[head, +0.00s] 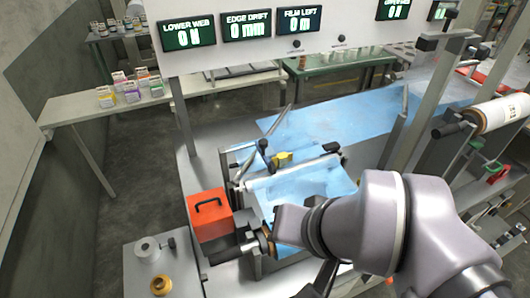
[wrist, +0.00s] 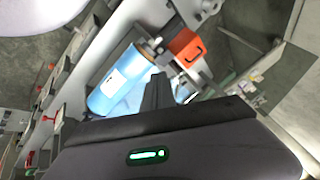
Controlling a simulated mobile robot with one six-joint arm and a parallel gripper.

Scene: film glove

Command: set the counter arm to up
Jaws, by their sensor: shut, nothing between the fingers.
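My gripper (wrist: 158,88) shows in the wrist view as dark fingers shut together, with nothing between them. They point toward the machine with the blue film. In the head view my arm covers the front of the machine, and I cannot make out the fingertips. I cannot tell for sure which part is the counter arm. A thin grey bar (head: 286,120) leans up and to the right behind the film, and a black knob (head: 263,144) stands close by it. Contact between the gripper and any lever is not visible.
A red box with a black handle (head: 208,214) sits left of the film bed; it also shows in the wrist view (wrist: 186,47). Blue film (head: 330,135) runs across the machine. Display panels (head: 246,25) hang above. A side bench (head: 70,108) holds small boxes.

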